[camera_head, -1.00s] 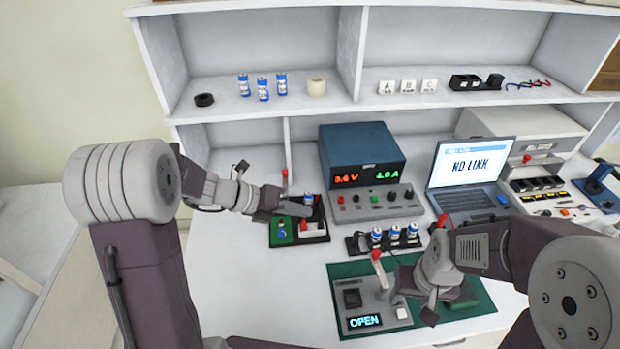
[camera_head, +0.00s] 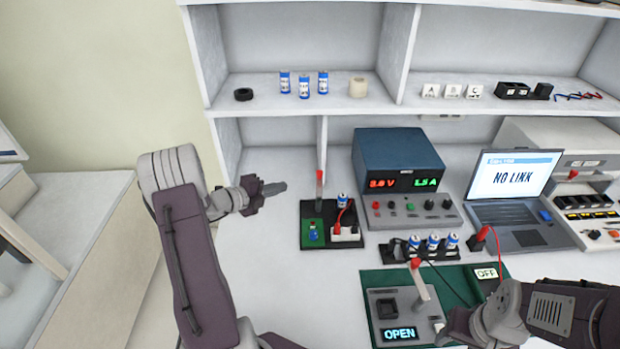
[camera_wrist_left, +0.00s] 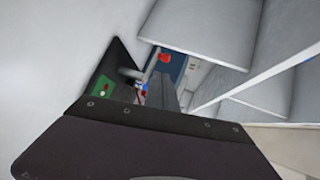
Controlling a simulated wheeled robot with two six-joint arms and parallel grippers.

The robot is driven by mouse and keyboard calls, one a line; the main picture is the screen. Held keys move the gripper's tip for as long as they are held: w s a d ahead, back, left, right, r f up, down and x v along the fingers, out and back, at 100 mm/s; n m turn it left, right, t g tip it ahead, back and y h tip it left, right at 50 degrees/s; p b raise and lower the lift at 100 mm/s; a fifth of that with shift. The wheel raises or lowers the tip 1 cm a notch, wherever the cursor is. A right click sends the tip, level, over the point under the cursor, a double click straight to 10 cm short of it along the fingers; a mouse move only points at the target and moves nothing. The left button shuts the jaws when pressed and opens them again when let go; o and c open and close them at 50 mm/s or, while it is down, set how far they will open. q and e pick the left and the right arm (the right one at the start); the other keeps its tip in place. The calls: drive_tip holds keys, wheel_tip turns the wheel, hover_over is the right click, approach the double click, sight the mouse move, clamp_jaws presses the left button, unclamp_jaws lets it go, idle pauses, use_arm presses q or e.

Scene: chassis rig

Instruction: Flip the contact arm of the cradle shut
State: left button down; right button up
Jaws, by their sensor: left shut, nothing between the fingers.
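The cradle (camera_head: 313,243) is a black base with a green board on the white bench. Its contact arm (camera_head: 319,192), with a red tip, stands upright at the back; the red tip also shows in the left wrist view (camera_wrist_left: 165,57). A blue and white cell (camera_head: 342,201) stands at the cradle's right side, beside a white block with a red lead. My left gripper (camera_head: 283,187) is shut and empty, in the air left of the contact arm and apart from it in the head view. My right gripper (camera_head: 452,328) is low at the right, its fingers unclear.
A test fixture (camera_head: 386,302) reading OPEN, with a raised red-tipped lever (camera_head: 420,285), lies on a green mat (camera_head: 375,280). A cell rack (camera_head: 400,253), power supply (camera_head: 400,165) and laptop (camera_head: 513,185) stand right of the cradle. The bench left of it is clear.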

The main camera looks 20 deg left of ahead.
use_arm(q)
approach(317, 175)
drive_tip(key=x, duration=0.5)
drive_tip(key=shift+x, duration=0.8)
drive_tip(key=shift+s+a, duration=0.1)
